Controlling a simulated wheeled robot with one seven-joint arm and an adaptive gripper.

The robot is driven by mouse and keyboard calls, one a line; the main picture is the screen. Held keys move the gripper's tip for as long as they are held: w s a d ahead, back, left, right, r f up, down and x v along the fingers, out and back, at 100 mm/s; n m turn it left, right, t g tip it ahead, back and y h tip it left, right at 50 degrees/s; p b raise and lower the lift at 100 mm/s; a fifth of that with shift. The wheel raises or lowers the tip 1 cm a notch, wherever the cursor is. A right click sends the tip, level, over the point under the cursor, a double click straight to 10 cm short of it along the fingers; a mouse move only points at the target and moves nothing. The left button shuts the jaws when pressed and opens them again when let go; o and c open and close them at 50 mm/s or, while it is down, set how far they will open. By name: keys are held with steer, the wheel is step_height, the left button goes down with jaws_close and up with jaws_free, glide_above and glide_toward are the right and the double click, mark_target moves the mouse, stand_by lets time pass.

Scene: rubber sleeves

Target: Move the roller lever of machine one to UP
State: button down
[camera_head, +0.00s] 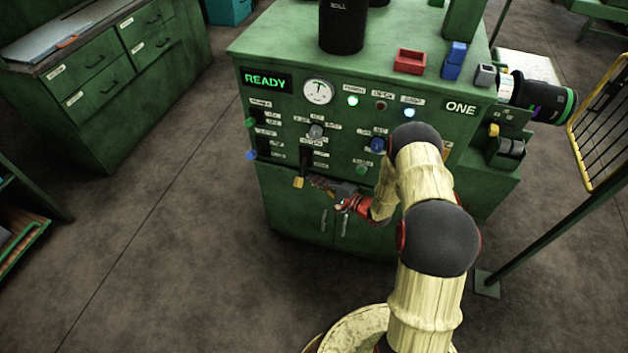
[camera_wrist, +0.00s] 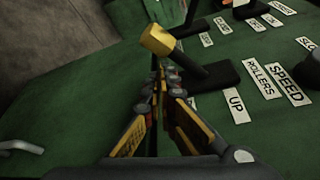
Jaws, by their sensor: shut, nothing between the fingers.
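Machine one (camera_head: 285,210) is a green cabinet with "ONE" on its panel and a lit "READY" display. The roller lever has a yellow knob (camera_head: 298,183) below its black slot plate (camera_head: 306,156). In the wrist view the knob (camera_wrist: 157,40) sits on a dark shaft sticking out of the plate, near the labels "ROLLERS" (camera_wrist: 261,80) and "UP" (camera_wrist: 237,106). My gripper (camera_head: 318,184) is shut and empty just right of the knob. In the wrist view its fingertips (camera_wrist: 160,68) are close to the knob and shaft; I cannot tell whether they touch.
Other levers with a green knob (camera_head: 249,122) and a blue knob (camera_head: 251,155) are at the panel's left. A gauge (camera_head: 317,92) and a blue dial (camera_head: 378,144) are also on the panel. Cabinet door handles (camera_head: 324,220) are below. The floor (camera_head: 190,230) at left is clear.

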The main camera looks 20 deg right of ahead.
steer(key=shift+s+a+r+m+g+p, duration=0.15)
steer(key=shift+s+r+m+g+p, duration=0.15)
steer(key=shift+m+p, duration=0.25)
steer(key=r+m+g+p, duration=0.1)
steer(key=r+m+p, duration=0.1)
steer(key=s+r+m+g+p, duration=0.1)
steer(key=m+p, duration=0.1)
steer(key=a+r+m+g+p, duration=0.1)
steer(key=r+m+p, duration=0.1)
steer(key=shift+s+r+m+g+y, duration=0.15)
steer(key=shift+r+m+g+y, duration=0.15)
steer(key=shift+m+y, duration=0.1)
stand_by(0.4)
steer(key=shift+r, duration=0.15)
steer(key=shift+r+p, duration=0.4)
steer(key=shift+r, duration=0.25)
steer(key=shift+r, duration=0.1)
